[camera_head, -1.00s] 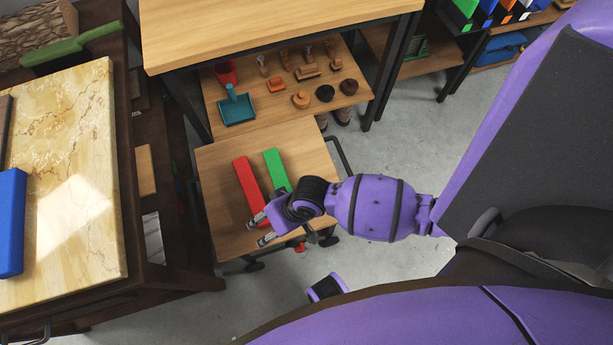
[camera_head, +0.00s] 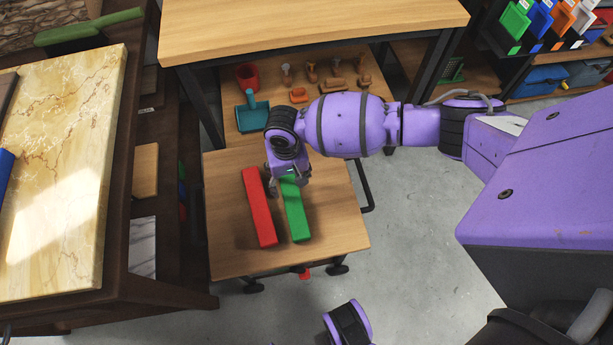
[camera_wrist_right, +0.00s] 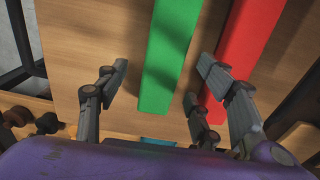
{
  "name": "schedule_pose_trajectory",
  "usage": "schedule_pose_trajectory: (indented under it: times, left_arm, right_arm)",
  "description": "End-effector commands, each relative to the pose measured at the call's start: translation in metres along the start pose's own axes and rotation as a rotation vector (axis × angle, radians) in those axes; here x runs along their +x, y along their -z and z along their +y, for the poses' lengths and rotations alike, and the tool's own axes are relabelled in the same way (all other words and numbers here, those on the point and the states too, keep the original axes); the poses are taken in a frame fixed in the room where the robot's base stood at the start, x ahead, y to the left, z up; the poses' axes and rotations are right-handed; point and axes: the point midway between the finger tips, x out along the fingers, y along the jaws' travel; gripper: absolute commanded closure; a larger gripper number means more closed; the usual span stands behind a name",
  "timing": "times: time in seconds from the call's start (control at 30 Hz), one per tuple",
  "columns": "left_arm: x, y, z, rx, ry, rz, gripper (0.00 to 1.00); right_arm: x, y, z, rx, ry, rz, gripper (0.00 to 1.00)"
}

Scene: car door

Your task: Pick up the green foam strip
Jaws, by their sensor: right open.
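The green foam strip (camera_head: 296,214) lies on the small wooden cart top (camera_head: 232,262), beside a red strip (camera_head: 258,208). My right gripper (camera_head: 288,178) is over the strip's far end, which it partly hides in the head view. In the right wrist view the green strip (camera_wrist_right: 168,60) runs between the spread fingers of my open right gripper (camera_wrist_right: 160,88). One side's fingertips reach close to the red strip (camera_wrist_right: 245,50); I cannot tell whether they touch it. My left gripper is not in view.
A taller wooden table (camera_head: 310,30) stands behind the cart. A lower shelf holds a red cup (camera_head: 247,77), a teal dustpan (camera_head: 251,112) and several small wooden items. A marble-topped bench (camera_head: 60,190) stands at the left. Grey floor lies free at the right.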

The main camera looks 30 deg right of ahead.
Motion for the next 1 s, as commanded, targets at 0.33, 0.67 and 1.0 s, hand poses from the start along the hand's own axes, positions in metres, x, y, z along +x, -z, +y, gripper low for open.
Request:
schedule_pose_trajectory:
  times: [0.33,0.67,1.0]
  left_arm:
    - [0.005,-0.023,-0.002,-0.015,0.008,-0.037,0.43]
    - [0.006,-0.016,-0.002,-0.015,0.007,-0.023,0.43]
    - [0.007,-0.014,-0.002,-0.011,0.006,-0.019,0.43]
  right_arm:
    - [0.039,0.001,-0.005,-0.003,0.002,0.005,0.39]
    - [0.038,0.002,-0.006,-0.003,0.003,0.005,0.63]
    - [0.038,0.002,-0.005,-0.003,0.003,0.005,0.84]
